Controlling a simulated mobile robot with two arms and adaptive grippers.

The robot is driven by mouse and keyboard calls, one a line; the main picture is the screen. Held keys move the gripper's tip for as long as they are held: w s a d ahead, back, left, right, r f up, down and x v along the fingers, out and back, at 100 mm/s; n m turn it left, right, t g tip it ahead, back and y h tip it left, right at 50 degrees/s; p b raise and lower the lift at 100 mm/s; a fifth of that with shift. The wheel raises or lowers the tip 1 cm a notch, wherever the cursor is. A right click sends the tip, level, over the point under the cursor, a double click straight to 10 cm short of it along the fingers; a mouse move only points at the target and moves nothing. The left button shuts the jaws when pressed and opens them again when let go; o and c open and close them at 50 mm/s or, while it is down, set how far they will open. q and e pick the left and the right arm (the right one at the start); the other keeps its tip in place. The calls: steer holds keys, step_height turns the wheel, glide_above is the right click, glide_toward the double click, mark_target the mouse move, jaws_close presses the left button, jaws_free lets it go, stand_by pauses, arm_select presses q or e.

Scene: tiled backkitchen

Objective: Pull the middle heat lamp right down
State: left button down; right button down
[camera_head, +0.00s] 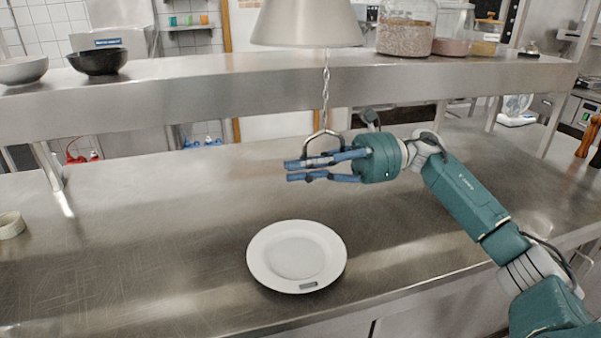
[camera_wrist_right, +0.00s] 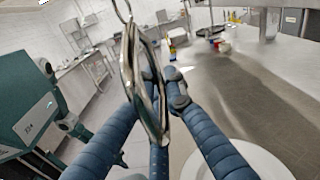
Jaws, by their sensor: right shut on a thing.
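The heat lamp (camera_head: 307,24) is a pale cone-shaped shade at the top of the head view. A chain (camera_head: 326,85) hangs below it and ends in a metal pull ring (camera_head: 324,134). My right gripper (camera_head: 295,170) is shut on the pull ring, above the counter. In the right wrist view the ring (camera_wrist_right: 133,75) stands between the blue fingers of the gripper (camera_wrist_right: 162,95), and part of it is hidden by them. My left gripper is not in view.
A white plate or scale (camera_head: 297,283) lies on the steel counter (camera_head: 130,260) below the gripper. The steel shelf (camera_head: 200,98) above carries a black bowl (camera_head: 98,61), a white bowl (camera_head: 22,69) and jars (camera_head: 405,30). The left of the counter is mostly clear.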

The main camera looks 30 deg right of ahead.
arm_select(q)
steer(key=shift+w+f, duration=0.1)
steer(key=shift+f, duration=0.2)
arm_select(e)
steer(key=shift+f, duration=0.5)
steer(key=c, duration=2)
jaws_free()
steer(key=shift+c, duration=0.2)
steer(key=shift+o, duration=0.9)
steer(key=shift+w+d, duration=0.2)
steer(key=shift+d, duration=0.05)
steer(key=shift+s+d+r, duration=0.1)
steer(key=shift+r, duration=0.05)
steer(key=v, duration=1.1)
steer(key=shift+d, duration=0.4)
steer(key=shift+s, duration=0.1)
